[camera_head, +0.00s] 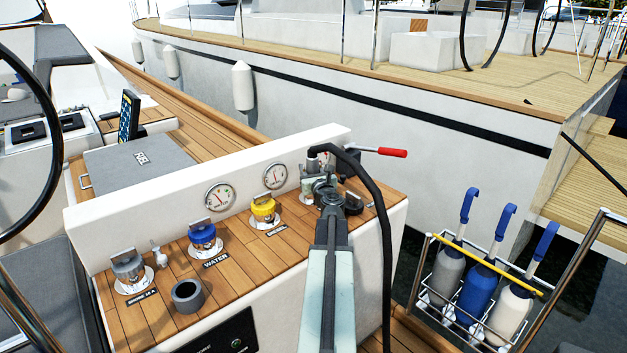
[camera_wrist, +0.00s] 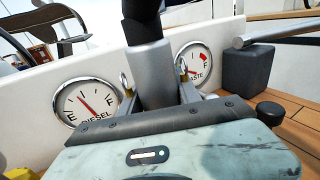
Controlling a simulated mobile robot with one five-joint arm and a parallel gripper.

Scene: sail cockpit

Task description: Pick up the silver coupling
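The silver coupling (camera_wrist: 152,72) is a smooth grey metal cylinder on the end of a thick black hose (camera_head: 382,220). In the wrist view it stands nearly upright between the fingers of my gripper (camera_wrist: 156,88), one finger on each side. Its lower end is hidden behind my gripper. I cannot tell whether the fingers press on it or leave a small gap. In the head view my gripper (camera_head: 322,186) is at the far right end of the wooden panel, and mostly hides the coupling and the fitting beneath it.
The wooden panel (camera_head: 240,262) carries a blue cap (camera_head: 204,238), a yellow cap (camera_head: 263,208), a silver-grey cap (camera_head: 129,270) and a grey cup (camera_head: 187,295). Gauges (camera_head: 219,196) line the white wall behind. A red-handled lever (camera_head: 392,153) projects right.

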